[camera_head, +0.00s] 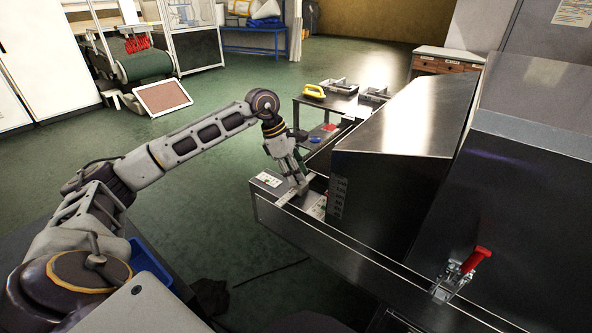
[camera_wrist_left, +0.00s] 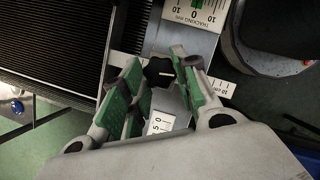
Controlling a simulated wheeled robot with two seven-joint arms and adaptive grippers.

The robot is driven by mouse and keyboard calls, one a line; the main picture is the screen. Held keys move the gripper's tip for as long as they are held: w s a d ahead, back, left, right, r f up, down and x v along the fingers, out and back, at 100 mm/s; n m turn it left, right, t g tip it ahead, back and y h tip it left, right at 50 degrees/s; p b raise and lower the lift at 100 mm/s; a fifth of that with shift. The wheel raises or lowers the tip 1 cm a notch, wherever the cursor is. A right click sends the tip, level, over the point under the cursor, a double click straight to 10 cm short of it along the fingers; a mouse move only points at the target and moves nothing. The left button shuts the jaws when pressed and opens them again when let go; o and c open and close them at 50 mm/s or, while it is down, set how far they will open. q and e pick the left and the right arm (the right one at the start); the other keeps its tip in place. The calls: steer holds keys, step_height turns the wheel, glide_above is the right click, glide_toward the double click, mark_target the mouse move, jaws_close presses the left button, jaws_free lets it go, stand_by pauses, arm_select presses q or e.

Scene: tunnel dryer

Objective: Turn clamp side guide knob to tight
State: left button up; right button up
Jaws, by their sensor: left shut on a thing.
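The side guide knob (camera_wrist_left: 157,73) is black with several lobes and a short white mark, seen in the left wrist view. It sits on a metal plate beside printed scales. My left gripper (camera_wrist_left: 162,84) has its green-padded fingers on either side of the knob, closed on it. In the head view my left gripper (camera_head: 298,184) reaches down to the near left end of the dryer frame, and its knob cannot be made out there. My right gripper is not in view.
A tracking scale (camera_wrist_left: 195,14) lies beyond the knob, near a ribbed dark belt (camera_wrist_left: 55,45). The dryer's steel hood (camera_head: 405,115) rises right of my left gripper. A red-handled toggle clamp (camera_head: 462,272) is at lower right. A small table (camera_head: 345,103) stands behind.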

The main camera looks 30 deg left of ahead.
arm_select(q)
steer(key=shift+w+m+g+p, duration=0.1)
steer(key=shift+m+g+p, duration=0.25)
steer(key=shift+m, duration=0.55)
steer(key=o, duration=1)
steer(key=shift+o, duration=0.2)
steer(key=shift+r, duration=0.15)
steer(key=v, duration=1.1)
steer(key=shift+a+r, duration=0.25)
steer(key=shift+a, duration=0.05)
